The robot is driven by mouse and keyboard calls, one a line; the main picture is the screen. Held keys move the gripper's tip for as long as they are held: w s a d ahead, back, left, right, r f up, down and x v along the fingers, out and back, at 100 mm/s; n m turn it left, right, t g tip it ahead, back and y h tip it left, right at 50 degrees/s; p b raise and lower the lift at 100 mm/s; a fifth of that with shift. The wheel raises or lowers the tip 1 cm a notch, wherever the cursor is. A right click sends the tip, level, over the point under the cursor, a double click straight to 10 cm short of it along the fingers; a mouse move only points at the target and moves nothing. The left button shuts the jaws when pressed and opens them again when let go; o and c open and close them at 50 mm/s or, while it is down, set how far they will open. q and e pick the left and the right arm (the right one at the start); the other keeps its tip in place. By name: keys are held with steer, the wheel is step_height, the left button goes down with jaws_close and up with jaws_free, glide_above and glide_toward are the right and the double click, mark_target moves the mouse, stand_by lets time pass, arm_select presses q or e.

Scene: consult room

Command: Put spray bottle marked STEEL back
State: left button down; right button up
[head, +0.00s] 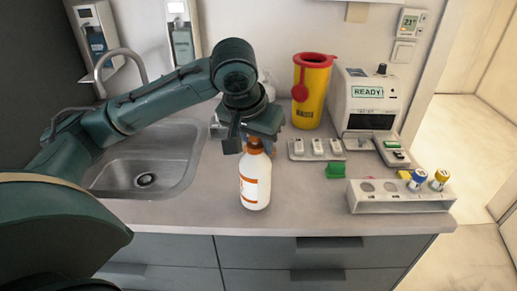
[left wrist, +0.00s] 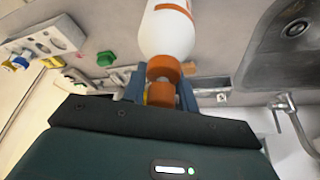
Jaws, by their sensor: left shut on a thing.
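A white spray bottle (head: 255,183) with an orange neck and orange label bands is upright over the counter, right of the sink. Its marking is not readable to me. My left gripper (head: 257,143) is shut on it around the neck, from above and behind. In the left wrist view the white bottle body (left wrist: 167,34) extends away from my left gripper (left wrist: 161,88), with the orange neck between the two fingers. Whether the bottle's base touches the counter is hard to tell. My right gripper is not in view.
A sink (head: 146,174) lies to the left. A yellow bin with red lid (head: 312,92) and a white device (head: 368,103) stand behind. A white rack with capped tubes (head: 400,198), a small tray (head: 316,149) and a green block (head: 335,171) are right. The front counter is clear.

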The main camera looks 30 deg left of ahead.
arm_select(q)
steer(key=shift+f, duration=0.9)
steer(key=c, duration=1.1)
jaws_free()
steer(key=shift+f, duration=0.1)
